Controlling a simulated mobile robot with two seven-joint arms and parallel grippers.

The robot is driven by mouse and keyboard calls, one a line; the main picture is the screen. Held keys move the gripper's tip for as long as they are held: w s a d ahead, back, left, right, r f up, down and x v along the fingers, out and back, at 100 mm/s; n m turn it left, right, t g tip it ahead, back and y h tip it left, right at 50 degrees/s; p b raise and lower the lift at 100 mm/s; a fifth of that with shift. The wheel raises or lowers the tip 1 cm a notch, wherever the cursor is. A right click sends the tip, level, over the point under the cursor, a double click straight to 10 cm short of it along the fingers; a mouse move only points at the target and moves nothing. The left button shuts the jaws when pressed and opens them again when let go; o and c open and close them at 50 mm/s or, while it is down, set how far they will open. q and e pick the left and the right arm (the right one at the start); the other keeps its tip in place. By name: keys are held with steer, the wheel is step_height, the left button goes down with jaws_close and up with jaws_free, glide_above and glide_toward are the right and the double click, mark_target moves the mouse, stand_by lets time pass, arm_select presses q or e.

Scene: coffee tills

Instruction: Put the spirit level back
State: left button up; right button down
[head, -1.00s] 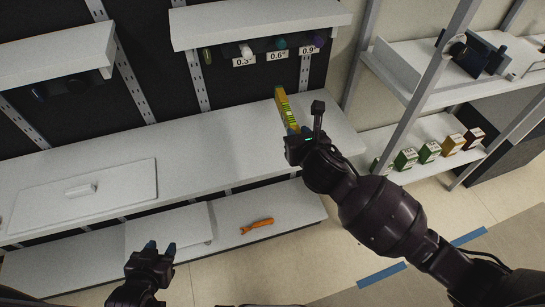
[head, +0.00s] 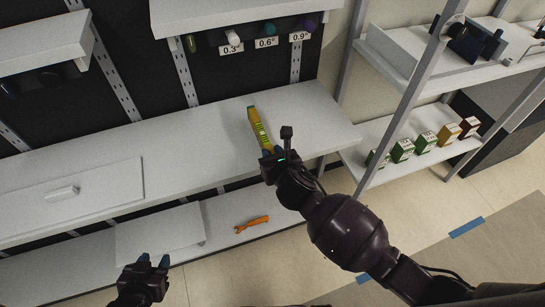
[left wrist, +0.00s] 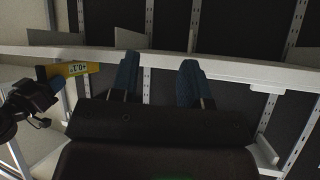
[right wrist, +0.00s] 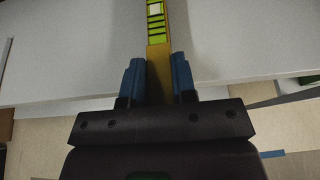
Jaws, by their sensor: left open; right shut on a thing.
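The spirit level (head: 257,125) is a yellow bar with green markings. My right gripper (head: 270,152) is shut on its near end and holds it at the front of the white middle shelf (head: 200,140); I cannot tell whether the level touches the shelf. In the right wrist view the level (right wrist: 157,25) runs straight out between the blue fingers (right wrist: 159,78).
A white lidded panel (head: 110,195) lies on the middle shelf at left. An orange wrench-like tool (head: 252,224) lies on the lower shelf. Labels such as 0.6° (head: 265,43) hang below the upper shelf (head: 225,12). An upright post (head: 420,85) and several small boxes (head: 425,142) stand at right.

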steer(key=shift+f, duration=0.65)
steer(key=c, duration=0.9)
jaws_free()
steer(key=shift+f, duration=0.1)
arm_select(q)
steer(key=shift+w, duration=0.2)
